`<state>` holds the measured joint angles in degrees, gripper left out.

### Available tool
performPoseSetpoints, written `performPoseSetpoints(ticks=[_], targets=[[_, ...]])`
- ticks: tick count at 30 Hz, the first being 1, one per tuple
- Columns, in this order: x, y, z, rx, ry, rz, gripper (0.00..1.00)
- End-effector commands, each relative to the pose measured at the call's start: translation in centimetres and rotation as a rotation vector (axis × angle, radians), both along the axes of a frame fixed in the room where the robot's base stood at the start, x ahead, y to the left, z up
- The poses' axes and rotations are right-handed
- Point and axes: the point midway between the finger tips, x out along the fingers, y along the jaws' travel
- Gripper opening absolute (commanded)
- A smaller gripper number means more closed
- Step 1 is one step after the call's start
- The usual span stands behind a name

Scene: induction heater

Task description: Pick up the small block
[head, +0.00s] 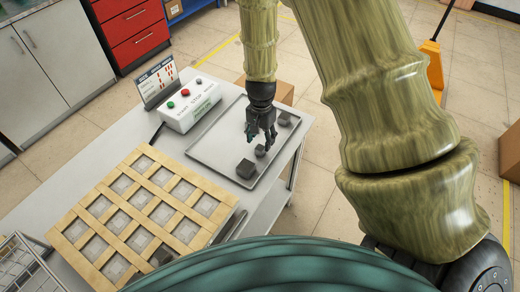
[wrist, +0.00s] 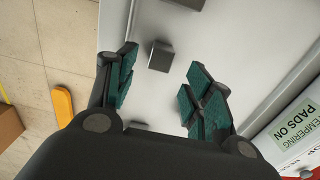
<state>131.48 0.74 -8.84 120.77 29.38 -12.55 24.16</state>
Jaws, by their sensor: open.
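The small dark grey block (head: 260,150) lies on the grey tray (head: 222,178), between two other dark blocks. My gripper (head: 262,138) is open and empty above the tray, just behind the small block in the head view. In the wrist view the small block (wrist: 160,56) shows ahead of the gap between the open teal-padded fingers (wrist: 163,82). No finger is seen touching it. The height of the fingers above the tray is hard to tell.
A larger dark block (head: 246,168) lies nearer, and another block (head: 284,118) lies toward the far right of the tray. A control box (head: 191,104) with buttons stands left of the tray. A wooden grid (head: 118,243) lies in front on the table.

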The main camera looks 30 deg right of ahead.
Motion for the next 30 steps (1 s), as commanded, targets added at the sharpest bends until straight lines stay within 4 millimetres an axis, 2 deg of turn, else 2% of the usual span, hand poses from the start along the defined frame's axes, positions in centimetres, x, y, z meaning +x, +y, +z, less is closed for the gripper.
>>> performPoseSetpoints(ticks=[7, 21, 30], targets=[[-0.2, 0.1, -1.0, 0.001, 0.003, -0.002, 0.52], [-0.2, 0.3, -5.0, 0.0, 0.001, -0.003, 0.52], [-0.2, 0.3, -5.4, 0.0, 0.0, -0.003, 0.52]])
